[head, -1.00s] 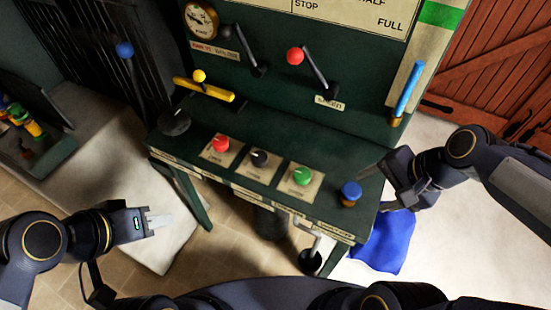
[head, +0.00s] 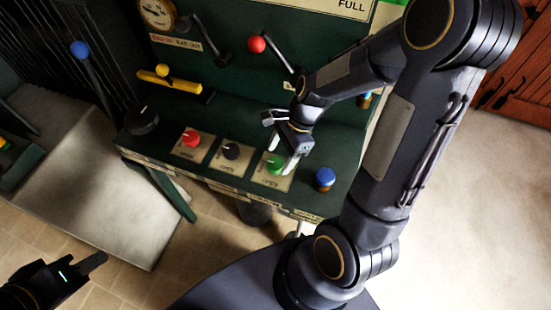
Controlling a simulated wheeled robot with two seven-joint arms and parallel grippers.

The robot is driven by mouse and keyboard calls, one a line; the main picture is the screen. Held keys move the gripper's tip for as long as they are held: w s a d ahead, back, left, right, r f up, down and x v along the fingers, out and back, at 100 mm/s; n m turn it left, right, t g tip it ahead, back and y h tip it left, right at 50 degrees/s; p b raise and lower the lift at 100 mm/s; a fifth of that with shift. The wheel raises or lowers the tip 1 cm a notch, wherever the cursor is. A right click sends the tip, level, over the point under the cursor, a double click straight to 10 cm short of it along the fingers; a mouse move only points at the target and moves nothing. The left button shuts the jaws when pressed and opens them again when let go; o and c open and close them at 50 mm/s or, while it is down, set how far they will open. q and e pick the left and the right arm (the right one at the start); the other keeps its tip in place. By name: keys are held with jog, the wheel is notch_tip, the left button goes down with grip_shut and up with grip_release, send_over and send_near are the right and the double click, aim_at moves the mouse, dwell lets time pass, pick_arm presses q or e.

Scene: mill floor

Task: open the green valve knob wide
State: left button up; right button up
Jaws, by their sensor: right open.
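The green valve knob (head: 275,164) sits on a pale square plate on the dark green console's sloping ledge, at the right of a row of knobs. My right gripper (head: 283,147) is open, reaching down just over the green knob, with a pale fingertip close beside its right side. I cannot tell whether it touches the knob. The gripper partly covers the knob's upper right. My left gripper (head: 92,264) is low at the left, well away from the console. Its fingers show edge-on, so I cannot tell its opening.
A red knob (head: 191,138) and a black knob (head: 231,151) are left of the green one. A blue knob (head: 325,177) is close on its right. Floor at right is clear.

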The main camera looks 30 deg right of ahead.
aim_at(274, 164)
jog(key=shift+x, duration=1.3)
jog(key=c, duration=1)
